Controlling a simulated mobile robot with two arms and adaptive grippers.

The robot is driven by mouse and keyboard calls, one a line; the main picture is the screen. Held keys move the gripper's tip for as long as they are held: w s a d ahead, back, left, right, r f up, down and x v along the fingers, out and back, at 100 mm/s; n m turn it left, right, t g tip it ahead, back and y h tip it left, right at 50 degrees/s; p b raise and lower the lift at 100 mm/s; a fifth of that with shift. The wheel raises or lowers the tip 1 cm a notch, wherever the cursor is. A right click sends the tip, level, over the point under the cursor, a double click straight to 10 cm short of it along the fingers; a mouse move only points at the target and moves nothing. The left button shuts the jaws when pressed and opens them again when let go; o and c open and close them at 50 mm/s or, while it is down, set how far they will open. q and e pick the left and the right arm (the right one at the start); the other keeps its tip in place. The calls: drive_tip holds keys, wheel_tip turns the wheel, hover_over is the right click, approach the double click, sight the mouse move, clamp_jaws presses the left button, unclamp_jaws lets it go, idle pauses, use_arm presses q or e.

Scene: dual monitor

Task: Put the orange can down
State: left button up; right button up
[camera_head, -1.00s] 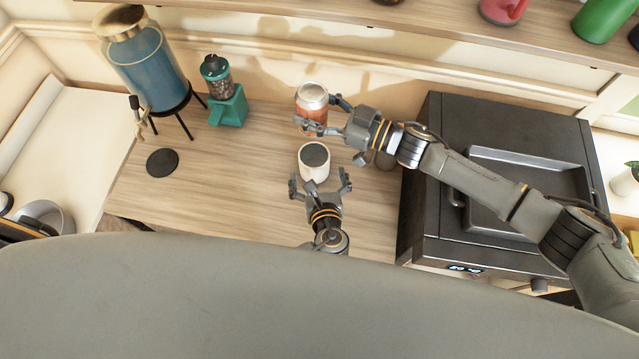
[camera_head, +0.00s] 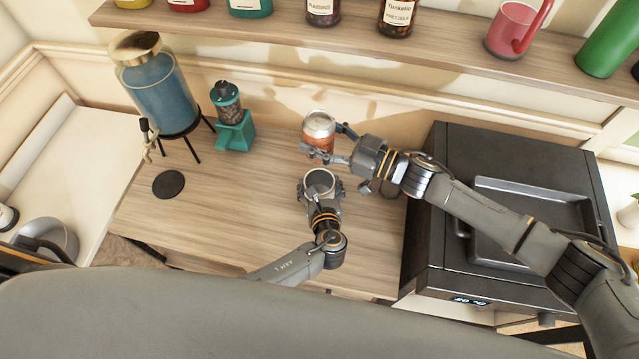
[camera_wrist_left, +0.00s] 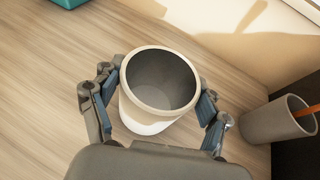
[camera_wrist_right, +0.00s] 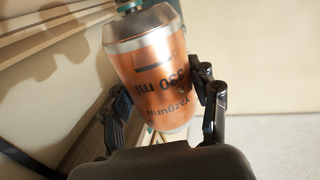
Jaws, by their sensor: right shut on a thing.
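The orange can (camera_head: 319,146) with a silver top is near the back of the wooden counter in the head view. My right gripper (camera_head: 326,143) is shut on it from the right side. In the right wrist view the can (camera_wrist_right: 152,85) sits between the fingers and looks tilted in the picture. I cannot tell whether its base touches the counter. A white cup (camera_wrist_left: 150,124) with a grey inside stands upright and looks empty. My left gripper (camera_wrist_left: 153,108) is open, with its fingers on both sides of the cup, in front of the can.
A blue drink dispenser (camera_head: 160,92), a teal grinder (camera_head: 235,133) and a dark round coaster (camera_head: 168,184) stand to the left. A black oven (camera_head: 460,165) is to the right. A grey container (camera_wrist_left: 275,122) is right of the cup. The counter's left middle is clear.

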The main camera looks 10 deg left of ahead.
use_arm(q)
drive_tip(key=c, duration=0.7)
use_arm(e)
drive_tip(key=shift+r, duration=0.1)
use_arm(q)
drive_tip(key=shift+o, duration=0.2)
use_arm(e)
drive_tip(key=shift+w+a+f+m+t, duration=0.2)
drive_tip(key=shift+w+f+m+t, duration=0.25)
drive_tip(key=shift+t, duration=0.25)
use_arm(q)
drive_tip(key=shift+s, duration=0.1)
drive_tip(key=shift+f, duration=0.1)
use_arm(e)
drive_tip(key=w+d+r+m+t+h, duration=0.2)
drive_tip(key=w+d+m+t+h, duration=0.7)
drive_tip(key=d+m+t+h, duration=0.25)
drive_tip(key=s+d+r+m+g+h, duration=0.1)
drive_tip(key=s+d+r+m+h, duration=0.1)
drive_tip(key=d+m+h, duration=0.5)
drive_tip(key=s+d+r+m+g+h, duration=0.1)
drive_tip(key=s+d+r+m+h, duration=0.15)
drive_tip(key=d+h, duration=0.9)
drive_tip(key=f+y, duration=0.1)
drive_tip(key=f, duration=0.2)
drive_tip(key=d+f, duration=0.1)
drive_tip(key=f, duration=0.3)
drive_tip(key=d+f+y, duration=0.1)
drive_tip(key=f, duration=0.2)
drive_tip(key=shift+f+y, duration=0.3)
